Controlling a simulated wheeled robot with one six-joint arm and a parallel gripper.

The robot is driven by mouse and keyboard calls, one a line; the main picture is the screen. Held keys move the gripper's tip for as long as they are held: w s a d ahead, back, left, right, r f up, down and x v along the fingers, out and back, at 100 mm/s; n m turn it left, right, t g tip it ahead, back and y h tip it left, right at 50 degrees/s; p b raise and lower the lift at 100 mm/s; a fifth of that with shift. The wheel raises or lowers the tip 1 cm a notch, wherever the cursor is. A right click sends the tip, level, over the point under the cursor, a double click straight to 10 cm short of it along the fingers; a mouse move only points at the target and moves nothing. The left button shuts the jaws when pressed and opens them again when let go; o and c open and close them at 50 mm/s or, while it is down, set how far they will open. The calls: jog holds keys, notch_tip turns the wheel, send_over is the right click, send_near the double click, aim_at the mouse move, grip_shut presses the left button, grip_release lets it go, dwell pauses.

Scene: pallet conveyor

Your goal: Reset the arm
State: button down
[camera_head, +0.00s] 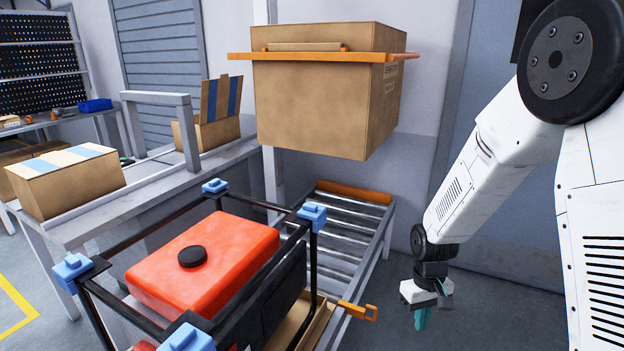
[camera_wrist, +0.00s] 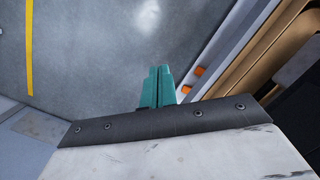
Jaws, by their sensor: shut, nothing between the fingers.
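My arm comes in from the right side of the head view and bends down. My gripper (camera_head: 424,316) hangs at its end over the floor, to the right of the roller conveyor, with its teal fingers pointing down. In the wrist view the two teal fingers (camera_wrist: 157,87) lie side by side, closed against each other with nothing between them. The gripper touches nothing that I can see.
The roller conveyor (camera_head: 342,232) runs left of my gripper. A black frame with blue corners holds a red tank (camera_head: 205,262). A large cardboard box (camera_head: 322,105) sits above the conveyor in an orange-edged holder. Grey floor (camera_wrist: 90,60) is clear below.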

jog(key=s+r+m+t, duration=0.3)
jog(key=s+r, duration=2.1)
jog(key=r, duration=0.4)
jog(key=shift+s+d, duration=0.4)
jog(key=shift+d, duration=0.05)
